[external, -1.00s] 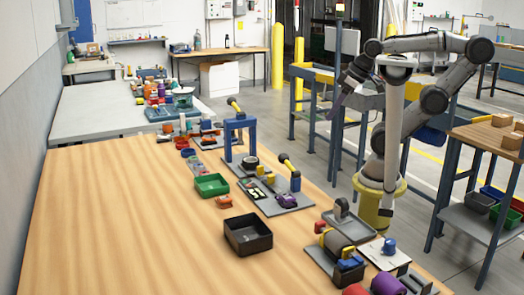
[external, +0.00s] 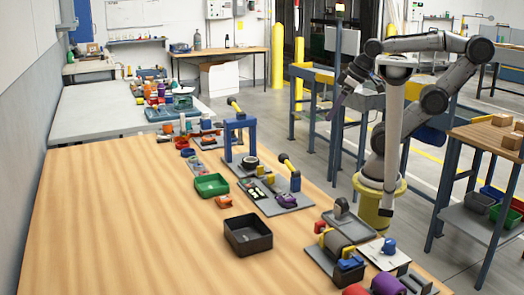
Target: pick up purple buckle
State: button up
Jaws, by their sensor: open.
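A small purple piece, which looks like the purple buckle (external: 286,200), lies on a grey base plate (external: 268,207) on the wooden table, beside a blue upright with a yellow-handled lever. My gripper (external: 337,108) hangs in the air beyond the table's right edge, up and to the right of the buckle and well apart from it. It is open, and I see nothing held in it. Its fingers are small and dark in this view.
An orange buckle-like piece (external: 223,201) lies near a green tray (external: 211,185). A black bin (external: 247,235) stands in front. A blue press frame (external: 240,140) and a roller fixture (external: 337,246) stand nearby. The wooden table's left side (external: 120,220) is clear.

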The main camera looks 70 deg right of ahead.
jog(key=shift+o, duration=0.4)
jog(key=m+g, duration=0.6)
jog(key=m, duration=0.3)
send_over(287, 196)
notch_tip(287, 196, down, 6)
jog(key=f, duration=1.3)
jog(key=shift+d+f, duration=0.2)
jog(key=shift+f, duration=0.1)
grip_shut()
